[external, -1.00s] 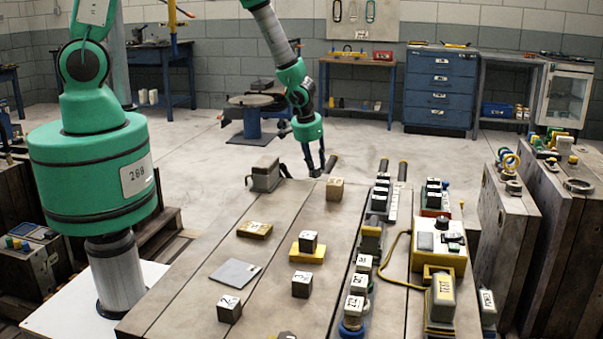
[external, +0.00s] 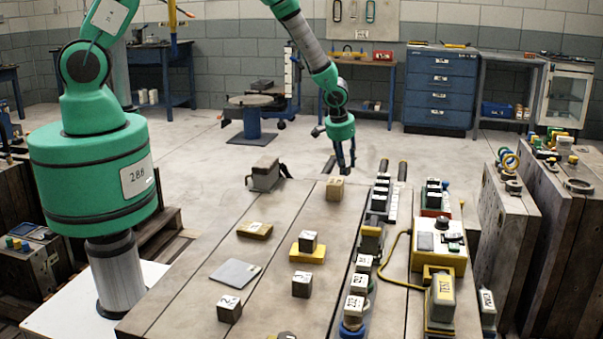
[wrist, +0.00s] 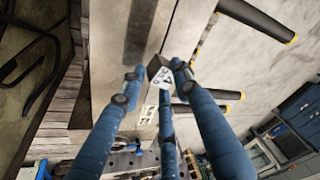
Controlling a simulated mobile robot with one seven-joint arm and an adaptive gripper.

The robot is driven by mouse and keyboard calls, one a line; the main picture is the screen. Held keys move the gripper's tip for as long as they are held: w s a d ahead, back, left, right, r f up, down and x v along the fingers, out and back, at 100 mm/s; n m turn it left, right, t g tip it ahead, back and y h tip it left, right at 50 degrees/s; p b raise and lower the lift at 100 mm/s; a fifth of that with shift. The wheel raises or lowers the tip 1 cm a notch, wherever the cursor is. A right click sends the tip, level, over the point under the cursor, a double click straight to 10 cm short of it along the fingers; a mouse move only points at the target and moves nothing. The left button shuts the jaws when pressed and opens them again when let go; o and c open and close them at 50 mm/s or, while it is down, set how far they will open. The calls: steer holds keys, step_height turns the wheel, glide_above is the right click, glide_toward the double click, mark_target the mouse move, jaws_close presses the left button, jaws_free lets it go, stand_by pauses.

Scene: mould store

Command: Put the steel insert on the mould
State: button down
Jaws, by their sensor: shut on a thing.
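My gripper (external: 345,163) hangs in the external view just behind a tan block (external: 335,189) at the far end of the plank table. In the wrist view its blue fingers (wrist: 156,72) close on a small dark grey block with a white label (wrist: 146,83), which appears to be the steel insert. In the external view I cannot make out the held block. A second white-labelled block (wrist: 148,115) shows beyond it in the wrist view, partly hidden by a finger. A dark block stands on a yellow plate (external: 301,255). Which piece is the mould I cannot tell.
The table also bears a brownish-yellow slab (external: 255,230), a grey plate (external: 235,273) and two dark labelled blocks (external: 229,309) (external: 301,285). A grey device (external: 265,174) stands at the far left edge. Rows of labelled blocks and a yellow box (external: 437,255) crowd the right side.

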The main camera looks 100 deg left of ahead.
mark_target(347, 166)
steer(key=shift+w+a, duration=0.35)
steer(key=shift+w, duration=0.05)
steer(key=shift+f+b, duration=0.5)
steer(key=shift+f, duration=1.3)
steer(key=shift+f, duration=0.1)
steer(key=c, duration=1.3)
jaws_free()
steer(key=shift+o, duration=0.2)
steer(key=p+v, duration=0.2)
steer(key=v, duration=1)
